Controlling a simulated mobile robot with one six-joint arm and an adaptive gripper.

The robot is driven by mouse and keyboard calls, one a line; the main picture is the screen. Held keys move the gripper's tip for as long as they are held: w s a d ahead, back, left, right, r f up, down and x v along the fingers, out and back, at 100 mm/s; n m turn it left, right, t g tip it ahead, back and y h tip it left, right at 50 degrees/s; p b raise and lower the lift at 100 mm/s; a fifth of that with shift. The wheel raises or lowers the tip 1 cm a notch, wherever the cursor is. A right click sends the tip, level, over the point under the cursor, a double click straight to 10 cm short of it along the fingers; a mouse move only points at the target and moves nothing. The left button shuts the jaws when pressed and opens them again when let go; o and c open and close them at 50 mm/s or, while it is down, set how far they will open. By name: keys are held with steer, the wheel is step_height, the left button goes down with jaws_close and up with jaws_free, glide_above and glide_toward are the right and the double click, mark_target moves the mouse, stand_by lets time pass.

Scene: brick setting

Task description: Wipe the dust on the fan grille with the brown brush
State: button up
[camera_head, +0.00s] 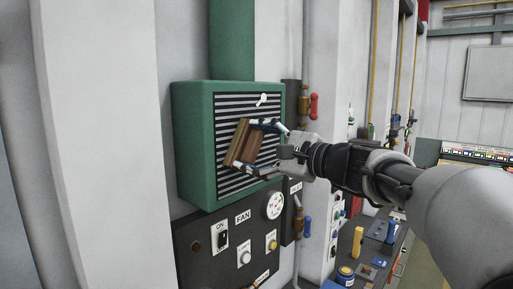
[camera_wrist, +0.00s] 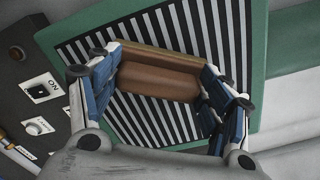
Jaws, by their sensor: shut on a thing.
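The fan grille (camera_head: 228,108) is a panel of dark and light slats in a green box (camera_head: 193,140) on the wall. My gripper (camera_head: 258,148) is shut on the brown brush (camera_head: 243,143), which is tilted in front of the middle of the grille. In the wrist view the brush (camera_wrist: 158,80) lies between the two blue fingers (camera_wrist: 155,88), its tan edge toward the slats (camera_wrist: 205,28). I cannot tell whether it touches them. A small white patch (camera_head: 262,99), perhaps dust, shows at the grille's upper right. The grille behind the brush is hidden.
A dark control panel (camera_head: 215,262) with a FAN label, an ON switch (camera_head: 223,238), knobs and a gauge (camera_head: 273,205) sits below the box. Pipes with a red-handled valve (camera_head: 314,106) and a blue-handled valve (camera_head: 307,227) stand to the right. A bench (camera_head: 377,249) holds several small items.

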steer(key=w+d+p, duration=0.6)
steer(key=w+d, duration=0.1)
steer(key=w, duration=0.3)
steer(key=shift+d, duration=0.4)
stand_by(0.7)
steer(key=shift+d, duration=0.15)
steer(key=shift+b+v, duration=1.15)
steer(key=shift+v, duration=1.75)
steer(key=v, duration=0.3)
steer(key=shift+b, duration=0.4)
